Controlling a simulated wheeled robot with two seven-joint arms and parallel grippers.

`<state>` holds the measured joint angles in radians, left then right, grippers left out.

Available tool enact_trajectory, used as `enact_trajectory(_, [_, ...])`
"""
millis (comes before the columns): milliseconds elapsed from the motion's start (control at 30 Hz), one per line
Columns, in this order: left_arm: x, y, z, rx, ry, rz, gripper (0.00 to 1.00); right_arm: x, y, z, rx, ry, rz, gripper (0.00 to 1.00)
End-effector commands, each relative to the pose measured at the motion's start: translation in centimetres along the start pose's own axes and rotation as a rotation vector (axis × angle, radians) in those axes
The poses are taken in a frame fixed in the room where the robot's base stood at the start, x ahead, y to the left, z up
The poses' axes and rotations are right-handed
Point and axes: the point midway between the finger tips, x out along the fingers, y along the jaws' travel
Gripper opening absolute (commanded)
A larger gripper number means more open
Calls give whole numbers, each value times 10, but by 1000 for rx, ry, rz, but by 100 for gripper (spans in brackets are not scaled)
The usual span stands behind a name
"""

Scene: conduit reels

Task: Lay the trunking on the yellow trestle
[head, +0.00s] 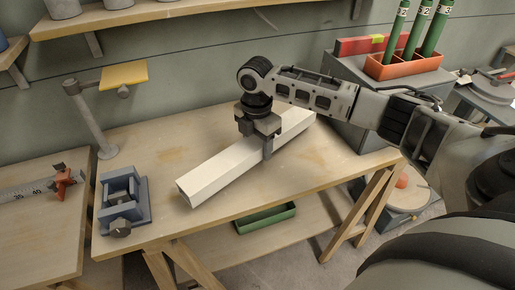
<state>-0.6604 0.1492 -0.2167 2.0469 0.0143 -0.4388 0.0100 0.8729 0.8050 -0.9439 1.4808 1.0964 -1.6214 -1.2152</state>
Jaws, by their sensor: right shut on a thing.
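The trunking (222,171) is a long cream-white bar with a square end. It lies slantwise over the wooden workbench, from near left to far right, and I cannot tell whether it touches the top or hangs just above it. My right gripper (258,142) points down and is shut on the trunking, right of its middle, hiding part of it. A yellow flat plate (124,75) on a grey slanted post stands at the back left of the bench; it is the only yellow support in view, and nothing lies on it. My left gripper is not in view.
A grey vise-like block (122,203) sits at the bench's left front. An orange holder (402,65) with green tubes stands on a grey cabinet at the back right. A shelf (150,14) runs above. The bench top (150,150) between post and trunking is clear.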

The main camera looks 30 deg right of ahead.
Motion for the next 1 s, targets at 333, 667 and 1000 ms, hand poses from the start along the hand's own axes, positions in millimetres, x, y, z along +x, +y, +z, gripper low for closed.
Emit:
enact_trajectory(333, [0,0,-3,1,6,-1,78,17,0,-1,-1,1,2,16])
enact_trajectory(667, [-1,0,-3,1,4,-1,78,24,0,-1,-1,1,2,16])
enact_trajectory(1000, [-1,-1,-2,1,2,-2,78,30,0,-1,-1,0,0,72])
